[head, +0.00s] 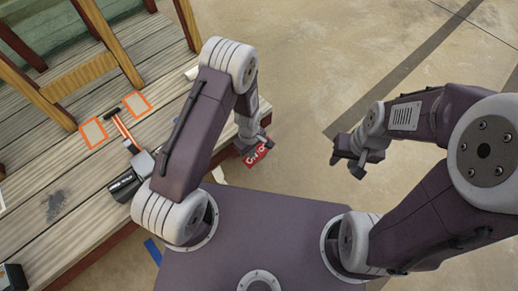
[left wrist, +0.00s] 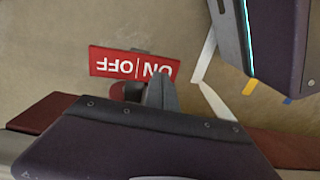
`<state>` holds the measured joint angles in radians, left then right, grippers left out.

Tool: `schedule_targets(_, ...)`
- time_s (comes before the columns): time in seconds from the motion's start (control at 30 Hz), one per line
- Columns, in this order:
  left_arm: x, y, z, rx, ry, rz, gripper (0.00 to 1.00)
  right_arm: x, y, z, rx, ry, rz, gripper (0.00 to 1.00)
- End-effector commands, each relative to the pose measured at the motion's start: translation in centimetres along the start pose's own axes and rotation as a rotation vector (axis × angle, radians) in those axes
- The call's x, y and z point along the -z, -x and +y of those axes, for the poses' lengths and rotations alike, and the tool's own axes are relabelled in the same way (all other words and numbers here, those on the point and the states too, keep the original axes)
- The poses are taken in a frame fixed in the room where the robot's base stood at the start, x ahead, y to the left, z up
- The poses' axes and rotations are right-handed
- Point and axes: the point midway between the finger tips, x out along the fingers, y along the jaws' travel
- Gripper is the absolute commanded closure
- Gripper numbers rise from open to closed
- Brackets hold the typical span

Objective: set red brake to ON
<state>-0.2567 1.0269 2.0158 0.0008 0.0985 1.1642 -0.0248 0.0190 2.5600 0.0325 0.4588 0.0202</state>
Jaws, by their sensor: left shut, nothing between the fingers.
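A red sign with white ON and OFF lettering (left wrist: 112,62) shows upside down in the left wrist view, with ON at the right. In the head view it is partly hidden below my left gripper (head: 254,143). A small dark red rounded part (left wrist: 117,91), possibly the brake's handle, sits at the sign's lower edge. My left gripper's grey finger (left wrist: 160,92) is just right of it and overlaps ON; I cannot tell if they touch. The left gripper is shut and empty. My right gripper (head: 348,166) hangs over the floor, apart from the sign; its opening is unclear.
A wooden plank deck (head: 85,225) fills the left, bearing a tool with an orange handle (head: 124,130), a black box (head: 124,186) and orange-framed squares (head: 93,133). Wooden chair-like framing (head: 78,75) stands at upper left. The concrete floor (head: 330,60) at upper right is clear.

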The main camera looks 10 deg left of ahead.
Motion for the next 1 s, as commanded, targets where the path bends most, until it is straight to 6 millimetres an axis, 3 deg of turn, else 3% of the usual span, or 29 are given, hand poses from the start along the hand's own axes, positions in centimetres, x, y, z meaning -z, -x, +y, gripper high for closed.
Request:
schedule_targets(0.03,0.0,1.1,0.0,0.000,0.000,0.000,1.00,0.1,1.1,0.0,0.000,0.000,0.000,0.64)
schedule_targets(0.47,0.0,5.1,0.0,0.000,0.000,0.000,1.00,0.5,5.2,-0.1,0.000,0.000,0.000,0.64)
schedule_targets(1.0,0.0,5.0,0.0,0.000,0.000,0.000,1.00,0.5,5.1,-0.1,0.000,0.000,0.000,0.64)
